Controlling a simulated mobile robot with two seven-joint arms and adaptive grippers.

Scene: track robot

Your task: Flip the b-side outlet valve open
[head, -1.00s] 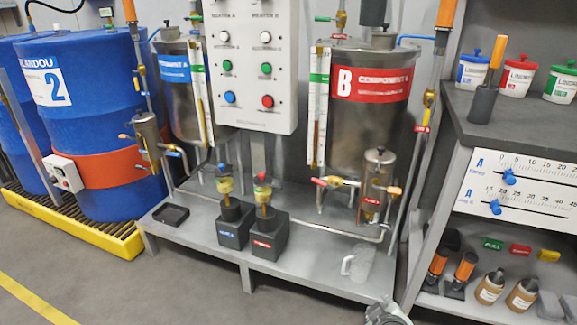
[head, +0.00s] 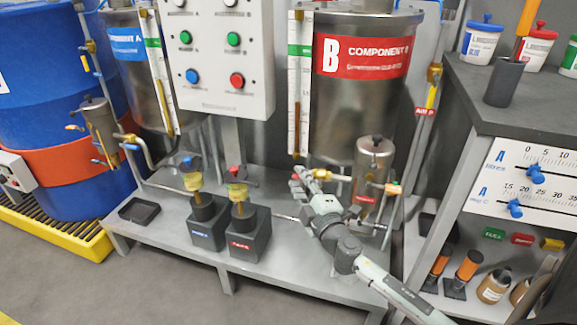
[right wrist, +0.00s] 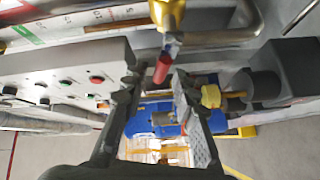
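The steel B tank (head: 355,110) with its red "COMPONENT B" label stands at the upper middle of the head view. My right gripper (head: 299,181) is in front of its lower outlet pipework and hides most of the valve there. In the right wrist view, the outlet valve shows a yellow body (right wrist: 168,14) with a red handle (right wrist: 162,68) pointing down. My right gripper (right wrist: 156,84) is open, with one dark finger on each side of the handle's tip. Contact with the handle cannot be told. My left gripper is not in view.
A grey control box (head: 222,55) with coloured buttons hangs left of the tank. Two dark pump blocks (head: 208,222) stand on the grey bench (head: 165,205). A small steel canister (head: 373,165) is close right of the gripper. A shelf unit (head: 500,110) stands at right.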

